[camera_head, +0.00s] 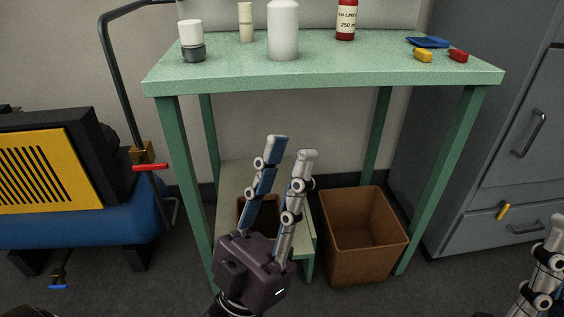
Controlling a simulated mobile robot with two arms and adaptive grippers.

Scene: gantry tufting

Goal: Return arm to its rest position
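My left gripper (291,152) rises from the bottom middle of the head view, in front of the green table and below its top. Its two fingers point up and stand apart, with nothing between them.
The green table (330,75) holds bottles at the back and small coloured items at right. Below are a low shelf (233,180) and a brown bin (362,250). A blue and yellow compressor (70,225) stands left, a grey cabinet (480,130) right.

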